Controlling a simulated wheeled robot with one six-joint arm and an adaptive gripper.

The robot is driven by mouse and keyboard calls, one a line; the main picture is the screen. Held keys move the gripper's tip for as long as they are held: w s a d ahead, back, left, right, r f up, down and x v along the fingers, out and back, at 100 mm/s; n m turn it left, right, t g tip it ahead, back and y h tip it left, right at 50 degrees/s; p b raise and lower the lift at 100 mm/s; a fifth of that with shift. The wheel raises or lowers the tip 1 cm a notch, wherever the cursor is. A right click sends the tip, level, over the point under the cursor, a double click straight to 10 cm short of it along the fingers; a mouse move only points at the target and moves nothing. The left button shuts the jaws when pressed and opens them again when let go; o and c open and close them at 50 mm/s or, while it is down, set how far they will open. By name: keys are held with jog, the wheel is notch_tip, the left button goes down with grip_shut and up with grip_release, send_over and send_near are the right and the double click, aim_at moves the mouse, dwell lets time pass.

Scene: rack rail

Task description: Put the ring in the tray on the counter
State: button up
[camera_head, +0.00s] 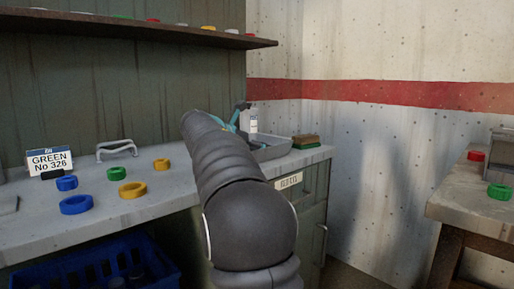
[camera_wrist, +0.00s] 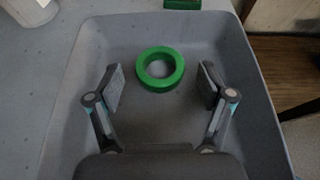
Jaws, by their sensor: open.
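A green ring (camera_wrist: 160,69) lies flat on the floor of the grey tray (camera_wrist: 70,110) in the wrist view. My gripper (camera_wrist: 161,86) is open above the tray, with one finger on each side of the ring and visible gaps between the fingers and the ring. In the head view the tray (camera_head: 272,148) stands on the counter (camera_head: 110,215) near its right end. My arm covers part of the tray there, and the ring in it is hidden. My gripper (camera_head: 238,118) shows only in part behind the arm.
A card reading "GREEN No 326" (camera_head: 50,161) stands on the counter's left, near loose blue, green and yellow rings (camera_head: 132,190). A white bottle (camera_head: 250,121) and a sponge-like block (camera_head: 306,141) are by the tray. A shelf (camera_head: 130,31) hangs above. Another table (camera_head: 470,205) is at right.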

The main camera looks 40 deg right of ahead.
jog(key=shift+a+r, duration=0.15)
jog(key=shift+r, duration=0.05)
jog(key=p+v, duration=0.1)
jog(key=v, duration=1)
jog(key=shift+s+a+r, duration=0.1)
jog(key=shift+a+r, duration=0.05)
jog(key=shift+a, duration=0.15)
